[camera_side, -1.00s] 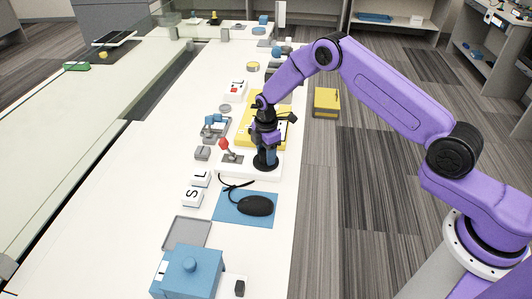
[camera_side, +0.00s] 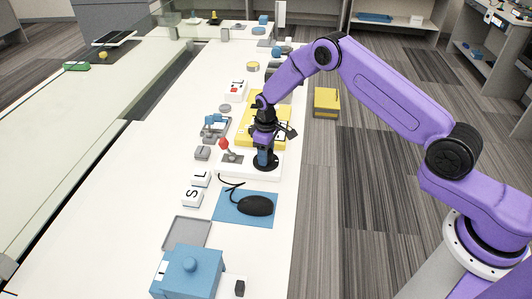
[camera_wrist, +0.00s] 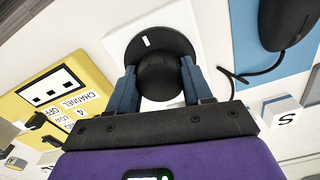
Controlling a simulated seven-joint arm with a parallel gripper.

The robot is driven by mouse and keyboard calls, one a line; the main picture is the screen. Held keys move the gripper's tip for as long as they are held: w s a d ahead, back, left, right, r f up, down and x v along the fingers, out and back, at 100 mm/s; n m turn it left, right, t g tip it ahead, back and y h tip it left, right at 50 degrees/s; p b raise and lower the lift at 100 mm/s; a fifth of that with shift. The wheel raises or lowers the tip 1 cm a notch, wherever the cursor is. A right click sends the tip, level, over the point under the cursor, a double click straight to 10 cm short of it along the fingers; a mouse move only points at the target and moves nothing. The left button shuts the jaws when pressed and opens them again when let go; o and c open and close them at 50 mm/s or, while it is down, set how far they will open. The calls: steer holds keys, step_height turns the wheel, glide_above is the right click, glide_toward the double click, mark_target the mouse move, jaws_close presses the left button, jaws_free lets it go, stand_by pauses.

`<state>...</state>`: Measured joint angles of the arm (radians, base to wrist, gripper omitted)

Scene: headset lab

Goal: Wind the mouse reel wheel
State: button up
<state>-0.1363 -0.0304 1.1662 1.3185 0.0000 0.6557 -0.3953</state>
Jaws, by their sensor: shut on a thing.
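The mouse reel wheel is a black disc with a raised round knob (camera_wrist: 158,78) and a white mark on its rim. In the side view my gripper (camera_side: 264,158) hides much of the wheel. The black mouse (camera_side: 255,206) lies on a blue mat (camera_side: 228,207), with its black cord running toward the white base.
Beyond the wheel lies a yellow channel box (camera_side: 247,131). White letter blocks (camera_side: 192,197) stand left of the mat. A grey tray (camera_side: 186,232) and a blue lidded box (camera_side: 188,273) are at the near end. Bare white table lies along the left.

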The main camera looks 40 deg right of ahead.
steer(key=m, duration=0.4)
steer(key=shift+s+m, duration=0.1)
steer(key=shift+m, duration=1.6)
steer(key=o, duration=1)
steer(key=shift+o, duration=0.2)
steer(key=shift+r, duration=0.1)
step_height(320, 180, up, 17)
steer(key=shift+r, duration=0.15)
